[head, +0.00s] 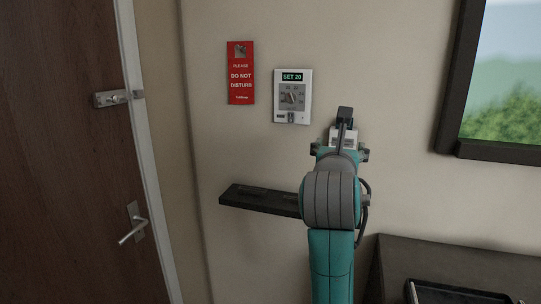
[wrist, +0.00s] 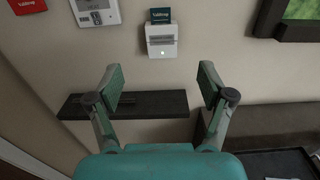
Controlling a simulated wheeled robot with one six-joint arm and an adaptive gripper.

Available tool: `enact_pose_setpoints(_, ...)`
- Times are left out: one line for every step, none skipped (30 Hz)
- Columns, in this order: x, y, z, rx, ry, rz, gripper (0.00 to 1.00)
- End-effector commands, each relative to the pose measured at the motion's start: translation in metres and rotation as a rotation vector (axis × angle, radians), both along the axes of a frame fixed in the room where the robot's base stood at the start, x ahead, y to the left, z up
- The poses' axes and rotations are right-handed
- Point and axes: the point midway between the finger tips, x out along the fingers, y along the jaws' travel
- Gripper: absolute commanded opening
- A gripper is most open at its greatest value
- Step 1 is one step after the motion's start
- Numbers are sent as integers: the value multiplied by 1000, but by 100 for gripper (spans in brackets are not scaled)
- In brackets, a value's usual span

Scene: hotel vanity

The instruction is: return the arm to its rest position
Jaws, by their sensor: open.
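My gripper (wrist: 160,72) is open and empty in the wrist view, its two teal fingers spread wide in front of the wall. Nothing lies between the fingertips. In the head view my teal and grey arm rises at the centre right toward the wall, and my gripper (head: 340,153) is mostly hidden behind its own wrist. A white card holder (wrist: 161,40) is on the wall above and beyond the fingers, with a dark teal card (wrist: 160,15) standing in its top. In the head view the holder (head: 336,134) is partly covered by my arm.
A dark shelf (head: 250,198) juts from the wall, left of and partly behind my arm. A thermostat (head: 292,97) and a red door sign (head: 240,72) hang above it. A framed picture (head: 490,150) and a dark cabinet (head: 430,256) are right. A door (head: 70,170) is left.

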Motion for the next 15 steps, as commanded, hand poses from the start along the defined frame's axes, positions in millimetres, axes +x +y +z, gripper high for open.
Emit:
enact_pose_setpoints(1, -1, -7, 9, 1, 1, 80)
enact_pose_setpoints(1, -1, -9, 14, 1, 2, 80)
enact_pose_setpoints(1, -1, -13, 22, -2, 4, 80)
enact_pose_setpoints(1, -1, -16, 30, -5, 5, 80)
enact_pose_setpoints(1, -1, -19, 35, -7, 7, 80)
enact_pose_setpoints(1, -1, -24, 46, -8, 9, 80)
enact_pose_setpoints(1, -1, -28, 55, -11, 11, 80)
enact_pose_setpoints(1, -1, -32, 63, -12, 13, 80)
enact_pose_setpoints(1, -1, -38, 76, -15, 16, 80)
enact_pose_setpoints(1, -1, -43, 86, -17, 19, 80)
enact_pose_setpoints(1, -1, -47, 97, -20, 22, 80)
enact_pose_setpoints(1, -1, -55, 114, -22, 27, 80)
enact_pose_setpoints(0, -1, -60, 126, -25, 30, 80)
enact_pose_setpoints(0, -1, -66, 140, -29, 33, 80)
enact_pose_setpoints(-1, -1, -75, 159, -32, 37, 80)
